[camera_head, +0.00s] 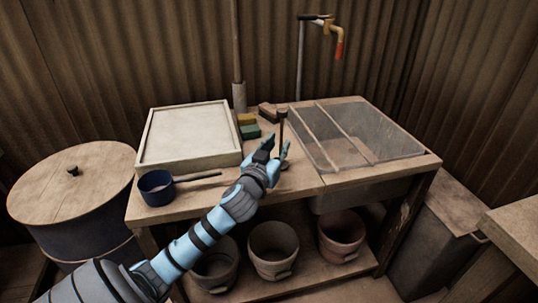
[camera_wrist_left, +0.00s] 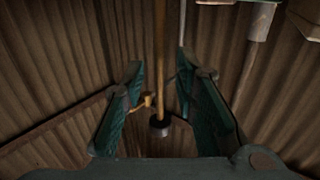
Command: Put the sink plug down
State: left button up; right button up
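The sink plug (camera_head: 282,123) is a thin upright brown rod with a dark knob on top. It stands at the left edge of the sink, and its foot is mostly hidden behind my fingers. My left gripper (camera_head: 274,149) is at the rod, with its fingers spread. In the left wrist view, which is upside down, the rod (camera_wrist_left: 160,60) runs between the two fingers (camera_wrist_left: 160,72) with a visible gap on both sides. Its dark knob (camera_wrist_left: 159,127) shows there too. I cannot tell exactly what the foot rests on. My right gripper is not in view.
The sink (camera_head: 395,148) lies right of the gripper. A pale square tray (camera_head: 233,155), a blue pan (camera_head: 155,194) and green and yellow blocks (camera_head: 250,131) are on the bench left of it. Buckets (camera_head: 273,250) stand below. A tap (camera_head: 329,24) is above.

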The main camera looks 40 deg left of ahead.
pick_arm(q)
jog(key=p+v, duration=0.1)
jog(key=v, duration=0.8)
jog(key=shift+s+r, duration=0.1)
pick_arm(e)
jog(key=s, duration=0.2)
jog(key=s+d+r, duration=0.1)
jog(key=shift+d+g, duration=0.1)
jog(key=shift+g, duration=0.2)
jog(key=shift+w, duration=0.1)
